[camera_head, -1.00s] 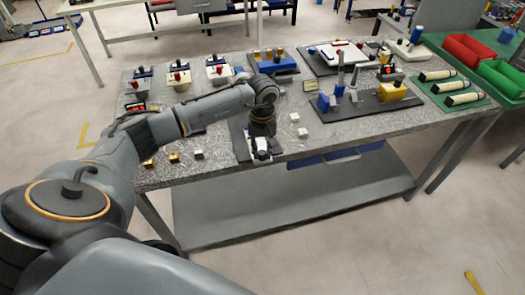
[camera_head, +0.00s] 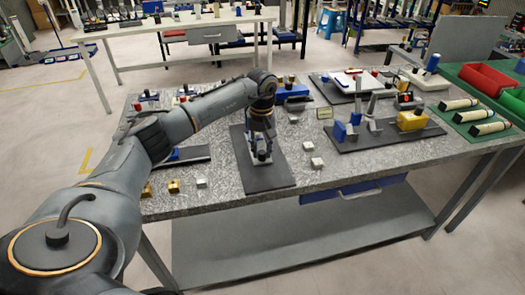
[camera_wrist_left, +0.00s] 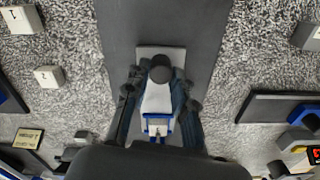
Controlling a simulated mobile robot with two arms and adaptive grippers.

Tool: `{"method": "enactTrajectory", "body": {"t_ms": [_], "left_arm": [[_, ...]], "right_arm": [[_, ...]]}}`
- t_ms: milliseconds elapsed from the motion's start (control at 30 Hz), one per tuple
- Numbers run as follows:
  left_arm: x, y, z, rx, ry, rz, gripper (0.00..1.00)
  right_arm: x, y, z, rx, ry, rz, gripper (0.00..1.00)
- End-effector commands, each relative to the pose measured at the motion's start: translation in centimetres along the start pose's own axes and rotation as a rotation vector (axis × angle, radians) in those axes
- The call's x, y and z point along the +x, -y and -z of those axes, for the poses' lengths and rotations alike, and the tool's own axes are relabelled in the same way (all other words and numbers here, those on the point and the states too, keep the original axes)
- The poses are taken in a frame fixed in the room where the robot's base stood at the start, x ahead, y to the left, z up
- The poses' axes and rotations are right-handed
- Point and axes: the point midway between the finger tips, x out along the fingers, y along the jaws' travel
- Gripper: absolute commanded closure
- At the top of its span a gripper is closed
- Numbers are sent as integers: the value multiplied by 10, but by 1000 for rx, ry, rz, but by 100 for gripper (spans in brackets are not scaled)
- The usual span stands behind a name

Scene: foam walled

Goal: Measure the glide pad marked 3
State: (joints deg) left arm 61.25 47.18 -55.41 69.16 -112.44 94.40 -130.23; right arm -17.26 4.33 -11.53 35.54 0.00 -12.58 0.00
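My left gripper (camera_head: 262,146) points down over a small white-and-blue fixture (camera_wrist_left: 157,103) with a dark round knob, on a dark grey board (camera_head: 268,179). In the left wrist view the fingers (camera_wrist_left: 161,89) are apart, one on each side of the fixture. I cannot tell whether they touch it. Two pale pads lie beside the board: the pad marked 1 (camera_wrist_left: 20,18) and the pad marked 2 (camera_wrist_left: 48,76). A third pale pad (camera_head: 293,118) lies farther back, its mark unreadable and partly hidden in the wrist view. My right gripper is out of view.
Brass blocks (camera_head: 173,186) and a silver block (camera_head: 201,183) lie by the front edge. A dark board with a yellow block (camera_head: 411,120) and a green mat (camera_head: 458,118) take up the right side.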

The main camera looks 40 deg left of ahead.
Motion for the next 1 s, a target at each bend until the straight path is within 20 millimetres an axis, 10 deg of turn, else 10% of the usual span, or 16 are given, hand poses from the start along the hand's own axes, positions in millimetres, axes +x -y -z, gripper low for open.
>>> {"method": "enactTrajectory", "body": {"t_ms": [467, 1000], "left_arm": [[-6, 0, 0, 0, -1, -2, 54], [-105, 0, 1, -1, -3, -2, 54]], "right_arm": [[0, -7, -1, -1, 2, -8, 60], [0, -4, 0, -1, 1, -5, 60]]}}
